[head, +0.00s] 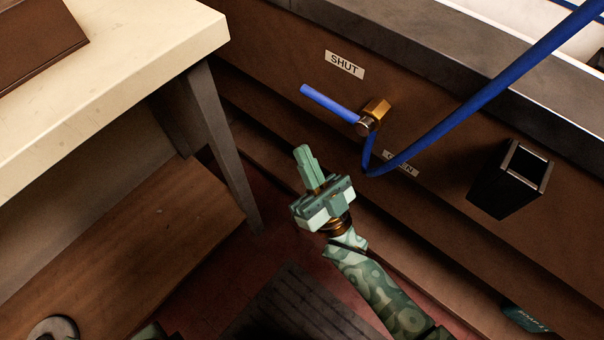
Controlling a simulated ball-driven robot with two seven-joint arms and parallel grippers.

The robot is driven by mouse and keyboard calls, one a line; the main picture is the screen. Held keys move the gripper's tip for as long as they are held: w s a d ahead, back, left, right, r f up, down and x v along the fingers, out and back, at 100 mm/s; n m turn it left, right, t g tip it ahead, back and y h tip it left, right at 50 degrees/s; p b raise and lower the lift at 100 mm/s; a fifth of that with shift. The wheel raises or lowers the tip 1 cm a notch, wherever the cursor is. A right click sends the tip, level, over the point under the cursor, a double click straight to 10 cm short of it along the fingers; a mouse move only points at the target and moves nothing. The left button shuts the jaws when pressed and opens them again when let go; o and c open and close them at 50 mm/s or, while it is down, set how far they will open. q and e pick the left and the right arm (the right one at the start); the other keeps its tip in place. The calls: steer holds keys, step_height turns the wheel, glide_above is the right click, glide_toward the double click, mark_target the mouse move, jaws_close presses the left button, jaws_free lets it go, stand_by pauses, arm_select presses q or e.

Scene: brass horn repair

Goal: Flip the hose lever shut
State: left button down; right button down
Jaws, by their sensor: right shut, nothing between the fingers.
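The hose lever (330,103) is a blue handle on a brass valve (375,110) on the brown wooden bench front. It points left and slightly up from the valve, with its tip below and left of the SHUT label (344,65). The OPEN label (401,163) is below the valve, partly covered by the blue hose (470,108). My right gripper (303,153) is shut and empty, below the lever and apart from it in the picture.
A black open-topped holder (508,180) is fixed on the bench front at right. Floor shows between table and bench.

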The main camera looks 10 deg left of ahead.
arm_select(q)
steer(key=shift+w+d+t+h+b, duration=0.3)
steer(key=shift+w+d+t+b, duration=0.15)
steer(key=shift+w+d, duration=0.4)
arm_select(e)
steer(key=f, duration=0.4)
steer(key=shift+s+a+f, duration=0.15)
steer(key=shift+s+a, duration=0.1)
steer(key=shift+s, duration=0.1)
